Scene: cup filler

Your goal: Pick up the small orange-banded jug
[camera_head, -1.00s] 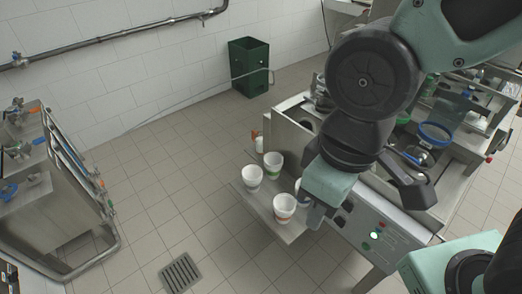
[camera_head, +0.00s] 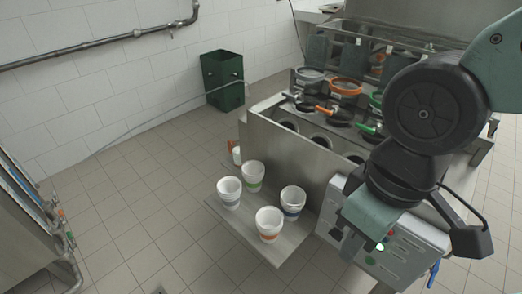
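A round vessel with an orange rim (camera_head: 346,86) stands in the back row on top of the steel machine. A small orange handle (camera_head: 324,113) sticks out in front of it; I cannot tell which vessel it belongs to. A white cup with an orange band (camera_head: 268,224) stands upright on the shelf at the machine's front. My gripper (camera_head: 345,243) hangs before the control panel, right of the cups and apart from them. Its fingers are small and partly hidden by my wrist, so its opening is unclear.
Cups with blue (camera_head: 292,203), green (camera_head: 253,177) and grey (camera_head: 229,192) bands share the shelf (camera_head: 285,246). Grey-rimmed (camera_head: 311,77) and green-handled (camera_head: 366,129) vessels flank the orange ones. A green bin (camera_head: 222,82) stands by the wall.

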